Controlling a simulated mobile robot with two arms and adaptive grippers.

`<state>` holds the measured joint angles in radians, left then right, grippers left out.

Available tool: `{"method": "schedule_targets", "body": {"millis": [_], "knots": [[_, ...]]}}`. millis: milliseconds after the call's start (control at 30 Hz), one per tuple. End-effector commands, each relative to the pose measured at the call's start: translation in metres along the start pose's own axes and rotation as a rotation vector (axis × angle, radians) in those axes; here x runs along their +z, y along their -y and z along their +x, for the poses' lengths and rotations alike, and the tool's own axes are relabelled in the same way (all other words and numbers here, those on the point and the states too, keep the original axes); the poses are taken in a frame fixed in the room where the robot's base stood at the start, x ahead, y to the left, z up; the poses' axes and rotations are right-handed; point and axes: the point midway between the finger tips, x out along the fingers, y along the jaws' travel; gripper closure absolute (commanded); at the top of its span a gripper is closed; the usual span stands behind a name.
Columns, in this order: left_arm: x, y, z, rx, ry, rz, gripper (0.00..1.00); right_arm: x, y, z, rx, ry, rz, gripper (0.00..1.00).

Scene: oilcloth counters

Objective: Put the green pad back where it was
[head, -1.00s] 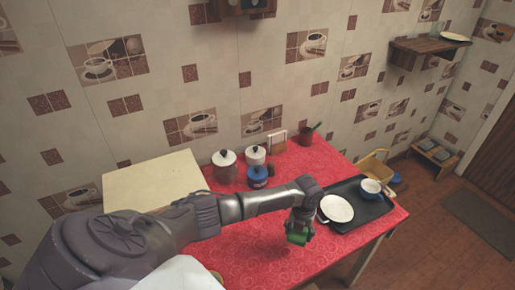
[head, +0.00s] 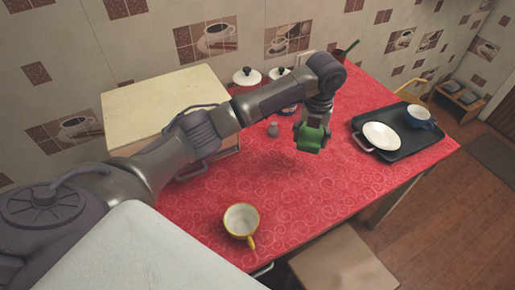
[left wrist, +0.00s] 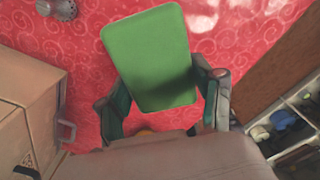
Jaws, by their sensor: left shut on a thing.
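The green pad (head: 309,141) is held in my left gripper (head: 312,127) above the red oilcloth counter (head: 280,205). In the left wrist view the pad (left wrist: 150,58) is a flat, rounded rectangle between the two fingers of my left gripper (left wrist: 165,100). The pad is apart from the counter, with a soft shadow below it in the head view. My right gripper is not in view.
A black tray (head: 405,146) with a white plate (head: 381,135) and a blue bowl-like cup (head: 418,115) is to the right. A yellow-rimmed cup (head: 240,219) stands at the front.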

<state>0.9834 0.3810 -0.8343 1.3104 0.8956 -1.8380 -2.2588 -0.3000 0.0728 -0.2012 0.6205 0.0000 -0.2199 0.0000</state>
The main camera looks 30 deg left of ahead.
Motion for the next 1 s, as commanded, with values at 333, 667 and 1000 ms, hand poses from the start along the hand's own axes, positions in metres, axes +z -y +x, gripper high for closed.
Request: {"method": "schedule_targets", "body": {"millis": [333, 667, 1000], "knots": [[0.011, -0.065, 0.038, 0.005, -0.004, -0.005, 0.62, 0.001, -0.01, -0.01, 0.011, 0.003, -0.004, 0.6], [0.021, -0.111, 0.068, 0.002, -0.001, 0.0, 0.62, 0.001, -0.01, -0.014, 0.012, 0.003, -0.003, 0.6], [0.02, -0.113, 0.104, 0.002, -0.002, 0.001, 0.62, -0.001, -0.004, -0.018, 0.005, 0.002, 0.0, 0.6]]}}
